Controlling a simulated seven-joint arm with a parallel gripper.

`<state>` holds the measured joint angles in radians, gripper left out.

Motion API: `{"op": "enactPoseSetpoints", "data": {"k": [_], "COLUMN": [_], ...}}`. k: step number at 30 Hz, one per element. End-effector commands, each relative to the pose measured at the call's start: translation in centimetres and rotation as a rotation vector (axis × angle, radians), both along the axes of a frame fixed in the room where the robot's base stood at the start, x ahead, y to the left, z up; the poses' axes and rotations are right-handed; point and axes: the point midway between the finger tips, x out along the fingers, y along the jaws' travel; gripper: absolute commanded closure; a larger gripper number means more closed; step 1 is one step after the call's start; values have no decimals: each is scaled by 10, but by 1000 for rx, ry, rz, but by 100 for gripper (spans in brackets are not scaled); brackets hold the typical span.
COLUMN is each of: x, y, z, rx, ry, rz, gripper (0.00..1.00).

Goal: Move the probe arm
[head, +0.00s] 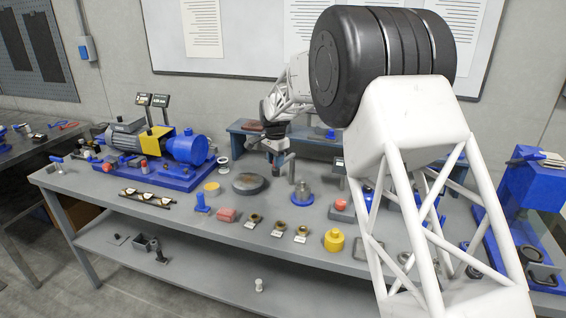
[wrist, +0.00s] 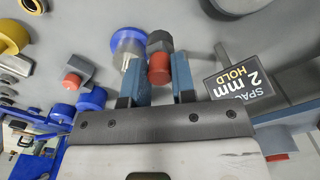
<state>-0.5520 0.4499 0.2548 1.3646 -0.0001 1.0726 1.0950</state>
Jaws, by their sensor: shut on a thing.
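My gripper (wrist: 160,90) shows its two blue fingers in the wrist view, shut on a dark grey piece with a red end (wrist: 159,66). I cannot tell for certain whether this piece is the probe arm. A round blue base with a metal top (wrist: 128,48) lies just beyond the fingers; it also shows in the head view (head: 302,195). In the head view my gripper (head: 276,140) is small, at the rear middle of the bench, near a grey upright bar (head: 291,168). The contact between fingers and piece is not clear there.
A "2 mm HOLD" sign (wrist: 243,82) stands close to the right finger. A yellow cylinder (head: 334,240), a dark round disc (head: 248,184) and several small labelled parts stand on the bench. A blue pump unit (head: 186,149) is at the left. The bench's front left is fairly clear.

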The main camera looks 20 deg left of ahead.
Motion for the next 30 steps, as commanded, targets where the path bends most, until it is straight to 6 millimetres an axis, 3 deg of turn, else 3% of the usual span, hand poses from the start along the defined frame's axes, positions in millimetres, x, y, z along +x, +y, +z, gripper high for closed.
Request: {"op": "enactPoseSetpoints", "data": {"k": [10, 26, 27, 30], "x": [9, 10, 10, 10], "y": [20, 22, 22, 22], "z": [1, 1, 1, 1], "rx": [1, 1, 1, 0], "ry": [-2, -2, -2, -1], "rz": [-184, -218, -217, -217], "gripper": [100, 100, 71, 56]}}
